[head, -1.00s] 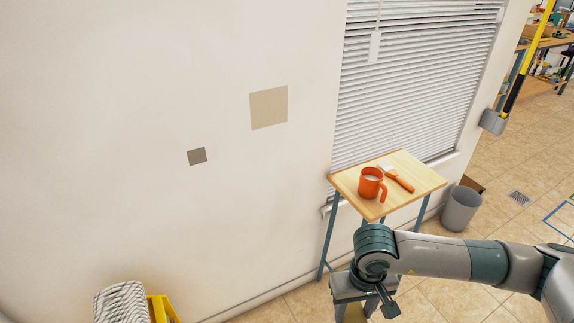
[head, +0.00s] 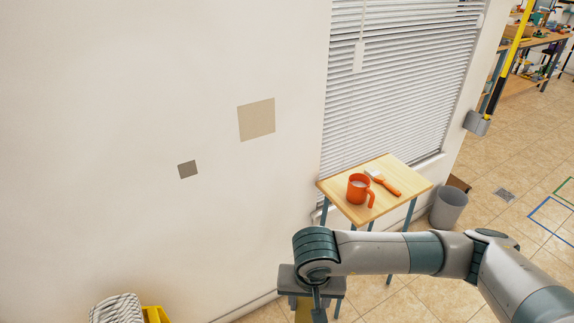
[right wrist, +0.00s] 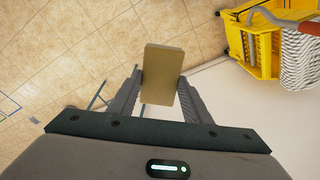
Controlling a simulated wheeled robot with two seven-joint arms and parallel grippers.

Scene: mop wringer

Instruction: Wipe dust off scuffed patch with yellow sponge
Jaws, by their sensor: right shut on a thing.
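My right gripper (right wrist: 160,95) is shut on the yellow sponge (right wrist: 163,75), a flat block that looks dull olive-yellow in the right wrist view. In the head view the right gripper (head: 312,300) is at the bottom, with a sliver of the sponge (head: 303,312) below it. Two flat patches are on the white wall: a larger beige one (head: 256,119) and a smaller, darker grey-brown one (head: 187,169) lower left. I cannot tell which is the scuffed patch. The sponge is apart from both, lower and to the right. My left gripper is not in view.
A small wooden table (head: 345,203) under the window blinds (head: 390,85) holds an orange mug (head: 357,190) and a brush (head: 384,183). A grey bin (head: 448,208) stands right of it. A yellow mop bucket (head: 155,314) with a mop (head: 115,308) is at bottom left.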

